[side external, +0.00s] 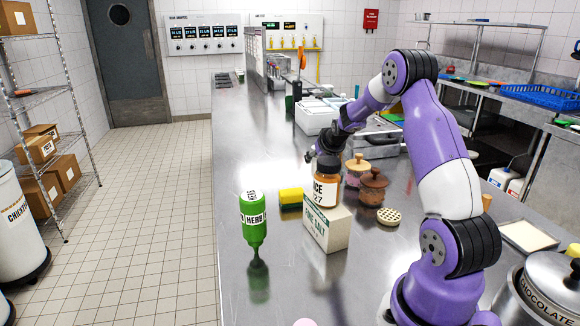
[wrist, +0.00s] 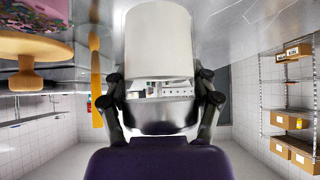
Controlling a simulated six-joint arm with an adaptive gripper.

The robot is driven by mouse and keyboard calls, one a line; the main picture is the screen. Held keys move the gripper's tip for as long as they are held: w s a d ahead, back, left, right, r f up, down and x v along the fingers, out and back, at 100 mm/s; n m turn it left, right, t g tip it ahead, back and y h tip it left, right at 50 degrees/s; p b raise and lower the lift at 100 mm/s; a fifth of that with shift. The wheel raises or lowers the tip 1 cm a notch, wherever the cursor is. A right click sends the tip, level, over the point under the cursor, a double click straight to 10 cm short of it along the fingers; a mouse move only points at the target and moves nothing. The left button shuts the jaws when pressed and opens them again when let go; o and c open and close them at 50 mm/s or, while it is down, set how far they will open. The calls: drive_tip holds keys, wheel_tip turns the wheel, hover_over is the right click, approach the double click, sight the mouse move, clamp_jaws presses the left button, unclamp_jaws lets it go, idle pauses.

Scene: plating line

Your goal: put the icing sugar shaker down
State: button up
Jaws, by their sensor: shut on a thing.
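My gripper (wrist: 162,103) is shut on the icing sugar shaker (wrist: 157,45) in the wrist view, one dark finger on each side. The shaker has a plain white body and a shiny metal top, and appears upside down there. In the side external view my gripper (side external: 314,156) is low over the counter (side external: 245,150), behind an amber jar (side external: 327,190) with a white label. The shaker is mostly or wholly hidden there. I cannot tell whether its base touches the counter.
A fine salt box (side external: 325,228) is in front of the amber jar. A green herb bottle (side external: 253,220) and yellow sponge (side external: 291,198) are to the left. The counter's left stretch is clear.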

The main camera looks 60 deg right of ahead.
drive_tip(key=shift+f, duration=1.9)
drive_tip(key=shift+f, duration=0.2)
drive_tip(key=o, duration=1.3)
drive_tip(key=shift+r, duration=0.25)
drive_tip(key=v, duration=1.2)
